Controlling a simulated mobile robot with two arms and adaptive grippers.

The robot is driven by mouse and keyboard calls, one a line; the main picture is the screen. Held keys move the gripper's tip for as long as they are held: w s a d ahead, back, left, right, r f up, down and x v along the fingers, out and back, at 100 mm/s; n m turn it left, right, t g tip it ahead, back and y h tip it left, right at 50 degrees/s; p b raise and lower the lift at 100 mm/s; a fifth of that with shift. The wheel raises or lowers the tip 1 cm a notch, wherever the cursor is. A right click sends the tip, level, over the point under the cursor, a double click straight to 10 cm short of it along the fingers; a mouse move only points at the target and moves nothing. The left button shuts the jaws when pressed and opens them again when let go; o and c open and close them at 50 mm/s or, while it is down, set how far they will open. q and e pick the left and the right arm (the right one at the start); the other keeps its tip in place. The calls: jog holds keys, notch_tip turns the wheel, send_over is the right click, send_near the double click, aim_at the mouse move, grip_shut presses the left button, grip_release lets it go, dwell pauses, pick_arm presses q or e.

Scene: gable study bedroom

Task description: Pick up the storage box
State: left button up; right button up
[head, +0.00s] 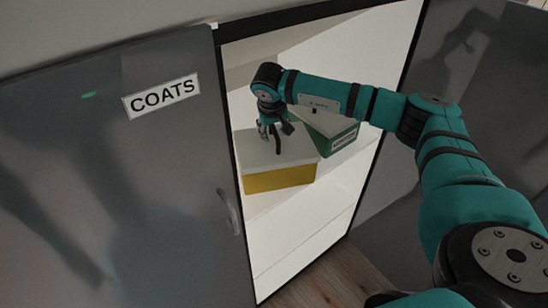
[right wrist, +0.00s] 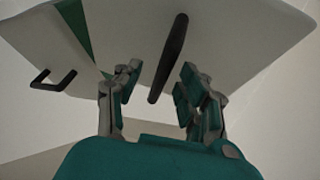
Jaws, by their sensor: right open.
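Two boxes sit in the open wardrobe in the head view: a yellow box (head: 280,180) with a whitish lid, and a green box (head: 335,139) with a pale lid and a label, behind and to its right. My right gripper (head: 271,134) is over the yellow box's lid, fingers pointing down. In the right wrist view my right gripper (right wrist: 157,82) is open, with a dark bar handle (right wrist: 168,58) on the pale lid (right wrist: 225,45) showing between its fingers. I cannot tell whether the fingers touch it. My left gripper is not in view.
The grey door (head: 120,190) marked COATS stands on the left. White shelves (head: 300,220) lie under and below the boxes, with dark frame edges on both sides. A second dark handle (right wrist: 53,82) shows left in the right wrist view. Wooden floor (head: 330,280) shows below.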

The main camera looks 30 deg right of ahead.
jog(key=shift+r, duration=0.15)
grip_shut()
jog(key=shift+r, duration=0.15)
